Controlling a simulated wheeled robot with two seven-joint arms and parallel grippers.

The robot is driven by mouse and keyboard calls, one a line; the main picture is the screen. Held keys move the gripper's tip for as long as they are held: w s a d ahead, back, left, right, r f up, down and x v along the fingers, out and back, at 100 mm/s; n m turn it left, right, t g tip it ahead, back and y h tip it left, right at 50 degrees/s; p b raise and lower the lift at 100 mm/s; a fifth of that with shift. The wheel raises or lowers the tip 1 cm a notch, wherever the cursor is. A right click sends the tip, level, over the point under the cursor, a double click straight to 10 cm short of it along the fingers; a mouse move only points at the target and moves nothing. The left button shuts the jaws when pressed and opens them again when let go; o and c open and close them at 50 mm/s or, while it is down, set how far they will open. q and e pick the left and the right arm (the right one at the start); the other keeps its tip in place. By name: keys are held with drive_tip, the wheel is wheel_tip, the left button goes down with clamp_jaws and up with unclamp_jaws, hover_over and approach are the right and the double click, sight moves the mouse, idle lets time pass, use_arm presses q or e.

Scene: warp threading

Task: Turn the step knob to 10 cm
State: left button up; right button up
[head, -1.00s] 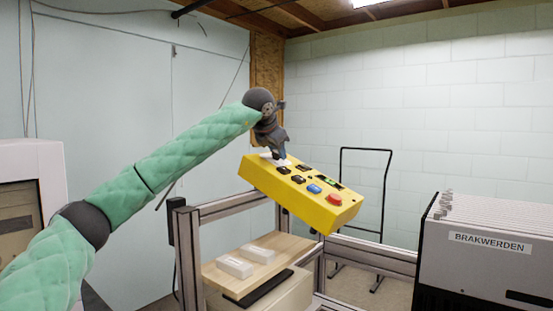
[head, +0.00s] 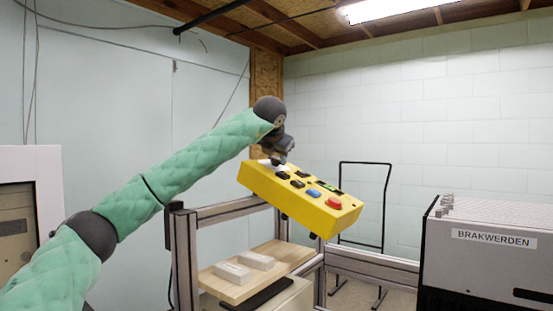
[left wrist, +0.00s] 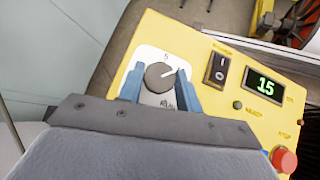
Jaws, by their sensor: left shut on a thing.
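A yellow control box (head: 277,204) hangs tilted in the middle of the head view. In the left wrist view, the grey step knob (left wrist: 158,77) sits on a white dial plate (left wrist: 146,54) with a small 5 above it. Its white pointer line aims to the upper right. The green display (left wrist: 266,86) reads 15. My left gripper (left wrist: 157,84) has its blue fingers on either side of the knob, shut on it. In the head view my left gripper (head: 275,161) is at the box's upper left end and hides the knob. My right gripper is not in view.
Beside the knob are a black rocker switch (left wrist: 218,69) and a red button (left wrist: 284,159); a blue button (head: 314,193) shows in the head view. Below are a metal frame (head: 184,262) and a wooden shelf (head: 277,257) with white blocks. A grey machine (head: 480,262) labelled BRAKWERDEN stands right.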

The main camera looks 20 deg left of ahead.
use_arm(q)
drive_tip(key=shift+r, duration=0.1)
drive_tip(key=o, duration=1)
drive_tip(key=shift+b+v, duration=0.5)
drive_tip(key=shift+v, duration=3.35)
